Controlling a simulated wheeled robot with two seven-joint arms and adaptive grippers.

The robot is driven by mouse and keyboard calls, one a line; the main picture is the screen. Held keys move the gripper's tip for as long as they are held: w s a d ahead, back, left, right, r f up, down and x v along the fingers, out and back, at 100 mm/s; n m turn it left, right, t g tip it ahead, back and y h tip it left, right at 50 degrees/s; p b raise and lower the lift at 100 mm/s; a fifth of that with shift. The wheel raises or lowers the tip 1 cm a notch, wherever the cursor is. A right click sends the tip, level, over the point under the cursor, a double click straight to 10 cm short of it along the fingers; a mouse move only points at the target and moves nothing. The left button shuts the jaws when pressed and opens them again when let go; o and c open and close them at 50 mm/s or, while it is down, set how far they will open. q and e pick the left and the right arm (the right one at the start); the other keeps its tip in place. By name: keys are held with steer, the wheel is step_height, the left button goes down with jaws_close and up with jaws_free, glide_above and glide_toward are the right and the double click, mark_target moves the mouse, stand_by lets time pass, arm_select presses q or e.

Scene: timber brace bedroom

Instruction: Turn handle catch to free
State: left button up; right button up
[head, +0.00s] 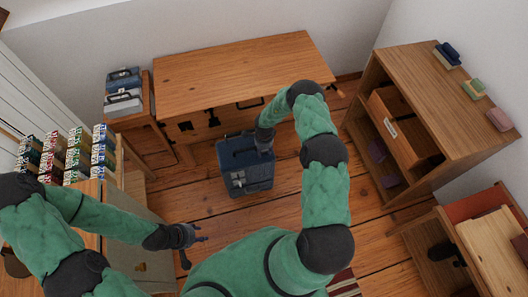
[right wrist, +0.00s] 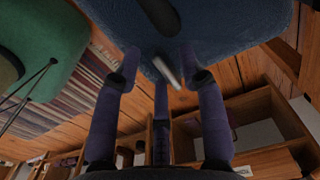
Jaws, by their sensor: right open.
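A blue case (head: 235,158) with grey fittings on its near side stands on the wooden floor in front of the table. My right gripper (head: 264,148) is over the case's right part. In the right wrist view its fingers (right wrist: 160,85) are spread apart around a small pale metal piece (right wrist: 167,72) on the blue surface (right wrist: 215,25). I cannot tell whether they touch it or whether this piece is the handle catch. My left gripper (head: 192,246) is at the lower left, away from the case, with its fingers spread and empty.
A wooden table (head: 235,70) stands behind the case. A shelf unit (head: 450,90) is on the right. A small stand on the left holds other cases (head: 123,102). A cabinet with several small boxes (head: 73,150) is at the left. Floor around the case is clear.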

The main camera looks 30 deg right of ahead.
steer(key=shift+f, duration=0.15)
jaws_close()
steer(key=shift+n, duration=0.3)
steer(key=n+p, duration=0.1)
steer(key=n, duration=0.2)
steer(key=shift+s, duration=0.15)
steer(key=n, duration=0.5)
steer(key=shift+s+d, duration=0.15)
steer(key=n, duration=0.4)
steer(key=shift+s+d, duration=0.1)
steer(key=shift+d, duration=0.1)
steer(key=shift+d+n, duration=0.15)
steer(key=shift+n, duration=2.35)
